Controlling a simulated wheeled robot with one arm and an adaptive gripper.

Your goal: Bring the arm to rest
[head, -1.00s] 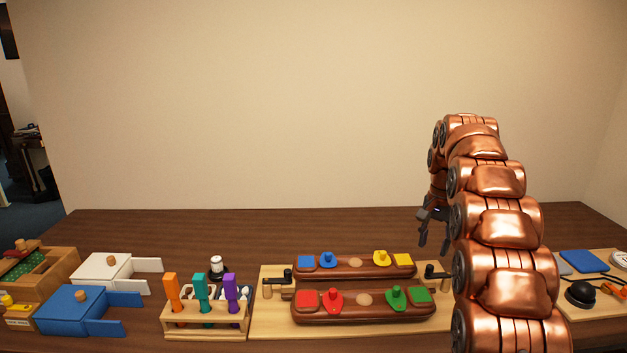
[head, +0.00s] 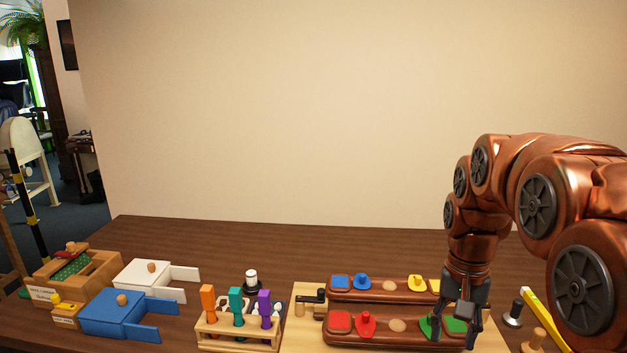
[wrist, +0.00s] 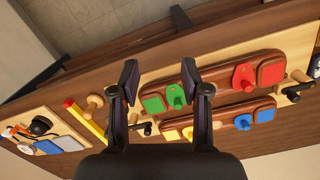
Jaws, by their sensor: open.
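My copper arm arches over the table's right side in the head view, with my gripper (head: 456,335) pointing down. Its fingers overlap the green end of the front brown saddle (head: 381,341); contact cannot be told there. The front saddle (wrist: 210,91) carries a red square, red knobbed piece (head: 366,324), round wooden disc, green knobbed piece (wrist: 175,97) and green square. The back saddle (head: 385,290) carries blue and yellow pieces. Its yellow end is partly hidden by my gripper in the head view.
A wooden rack (head: 240,335) with orange, teal and purple handles stands left of the saddle board (head: 302,334). Blue (head: 112,312) and white (head: 149,281) boxes lie farther left. A yellow level (head: 545,318) lies right. The table behind the saddles is clear.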

